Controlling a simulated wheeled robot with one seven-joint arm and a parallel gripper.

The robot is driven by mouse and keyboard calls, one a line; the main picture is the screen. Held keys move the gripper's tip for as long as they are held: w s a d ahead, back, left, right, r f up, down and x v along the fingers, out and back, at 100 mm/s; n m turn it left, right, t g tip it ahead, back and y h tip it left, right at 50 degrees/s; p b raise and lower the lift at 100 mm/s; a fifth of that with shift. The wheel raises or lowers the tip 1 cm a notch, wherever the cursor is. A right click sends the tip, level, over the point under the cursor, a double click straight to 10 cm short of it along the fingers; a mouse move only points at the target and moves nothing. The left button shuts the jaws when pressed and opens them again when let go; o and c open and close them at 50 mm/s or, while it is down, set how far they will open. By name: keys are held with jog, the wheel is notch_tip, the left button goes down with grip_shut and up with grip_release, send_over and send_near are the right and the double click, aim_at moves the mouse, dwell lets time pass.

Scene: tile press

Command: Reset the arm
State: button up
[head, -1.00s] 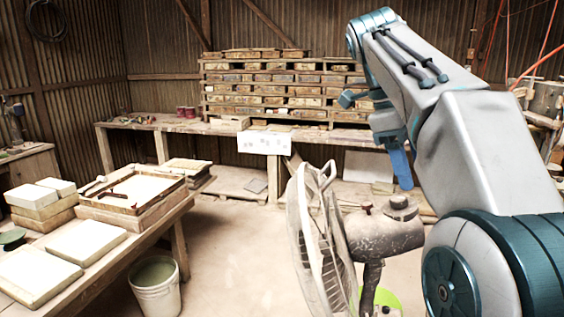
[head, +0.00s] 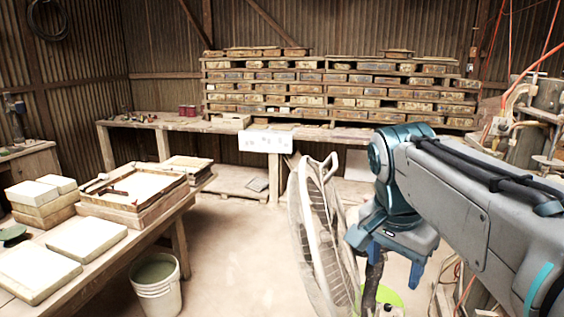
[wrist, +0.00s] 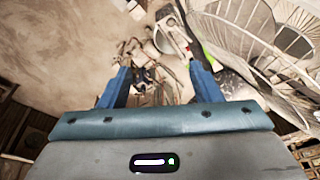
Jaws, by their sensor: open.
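My gripper (head: 394,262) hangs at the end of my arm on the right side of the head view, its blue fingers pointing down. It is open, and nothing shows between the fingers. In the wrist view my gripper (wrist: 158,84) has its two blue fingers spread apart, with the floor and some blurred clutter beyond them. The gripper is just right of the pale ribbed fan-like frame (head: 312,235) in the head view. I cannot tell whether they touch.
A wooden bench (head: 185,215) at left holds pale slabs (head: 86,239) and a framed tray (head: 84,203). A white bucket (head: 156,292) stands beside it. Stacked wooden racks (head: 330,93) line the back. The floor (head: 232,250) between bench and fan-like frame is clear.

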jog(key=s+a+f+n+t+y, duration=0.1)
jog(key=s+f+n, duration=0.3)
jog(key=f, duration=0.3)
jog(key=s+a+f+n+y+b, duration=0.1)
jog(key=s+a+f+n, duration=0.1)
jog(key=f+n, duration=0.4)
jog(key=shift+s+f+t, duration=0.4)
jog(key=shift+s+f, duration=0.4)
jog(key=shift+s, duration=0.1)
